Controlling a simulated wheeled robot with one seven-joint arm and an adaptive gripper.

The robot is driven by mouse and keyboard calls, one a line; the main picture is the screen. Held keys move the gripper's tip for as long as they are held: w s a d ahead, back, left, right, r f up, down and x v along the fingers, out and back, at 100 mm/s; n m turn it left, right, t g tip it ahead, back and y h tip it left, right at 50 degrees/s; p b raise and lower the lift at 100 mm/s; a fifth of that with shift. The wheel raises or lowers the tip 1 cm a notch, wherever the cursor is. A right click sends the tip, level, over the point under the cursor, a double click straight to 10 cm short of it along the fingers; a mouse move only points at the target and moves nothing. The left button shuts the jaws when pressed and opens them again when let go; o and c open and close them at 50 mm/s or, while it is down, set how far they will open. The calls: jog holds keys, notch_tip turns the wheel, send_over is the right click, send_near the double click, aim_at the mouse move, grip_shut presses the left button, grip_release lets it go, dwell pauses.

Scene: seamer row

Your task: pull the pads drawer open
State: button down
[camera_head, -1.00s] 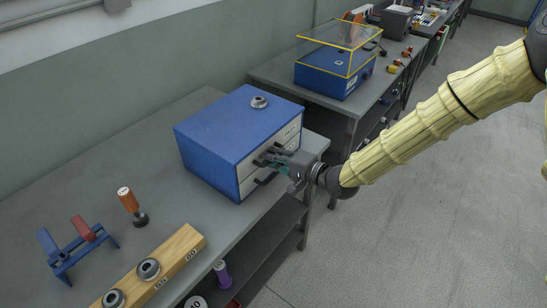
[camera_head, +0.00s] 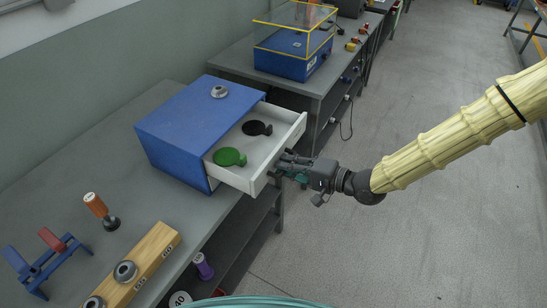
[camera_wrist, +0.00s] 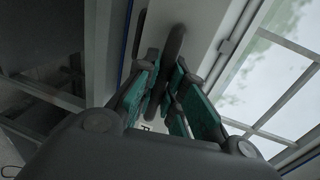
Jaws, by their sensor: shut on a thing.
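The blue cabinet (camera_head: 178,122) stands on the grey bench with its upper white drawer (camera_head: 286,143) pulled well out. A green pad (camera_head: 229,157) and a black pad (camera_head: 257,128), each with a tab, lie inside it. My gripper (camera_head: 285,167) is at the front of this drawer, its fingers closed around the dark handle. In the wrist view, the handle (camera_wrist: 174,42) runs up between the green-lined fingers (camera_wrist: 170,85). The drawer's label is mostly hidden there. The lower drawer is hidden below the open one.
A metal ring (camera_head: 219,91) sits on the cabinet. An orange-handled tool (camera_head: 97,206), a blue rack (camera_head: 42,264) and a wooden block (camera_head: 140,262) with rings stand at the near left. A clear-topped blue box (camera_head: 291,55) stands on the far bench. The aisle floor on the right is clear.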

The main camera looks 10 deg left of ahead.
jog(key=shift+v, duration=0.8)
jog(key=shift+f, duration=0.15)
jog(key=c, duration=1.5)
grip_release()
jog(key=shift+d, duration=0.1)
jog(key=v, duration=1.2)
jog(key=shift+s+f, duration=0.1)
jog(key=shift+f, duration=0.05)
